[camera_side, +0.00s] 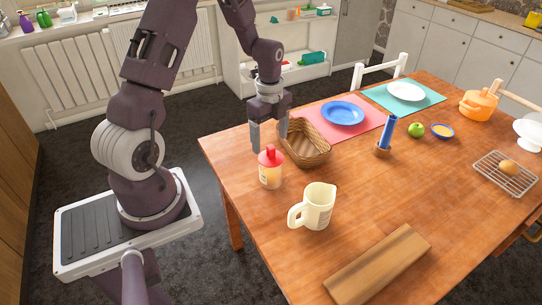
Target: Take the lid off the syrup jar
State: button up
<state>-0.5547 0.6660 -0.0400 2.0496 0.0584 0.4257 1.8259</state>
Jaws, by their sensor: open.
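The syrup jar (270,175) stands upright on the wooden table, near its left edge. It has a pale body with a yellowish band and a red lid (270,155) with a small knob, seated on top. My gripper (269,145) points down just behind and above the jar, with its fingers apart. The left finger is close to the left of the lid, and the right finger is over the near side of the wicker basket. Nothing shows between the fingers. I cannot tell whether a finger touches the lid.
A wicker basket (306,146) sits right beside the jar. A cream jug (318,206) stands in front, with a wooden board (378,266) nearer the front edge. A blue cylinder in a wooden holder (382,150) stands further right. The table between jug and wire rack (492,180) is clear.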

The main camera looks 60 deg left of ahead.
aim_at(271, 147)
notch_tip(271, 147, down, 5)
jog(key=shift+d+r, duration=0.1)
jog(key=shift+d, duration=0.05)
jog(key=c, duration=1.5)
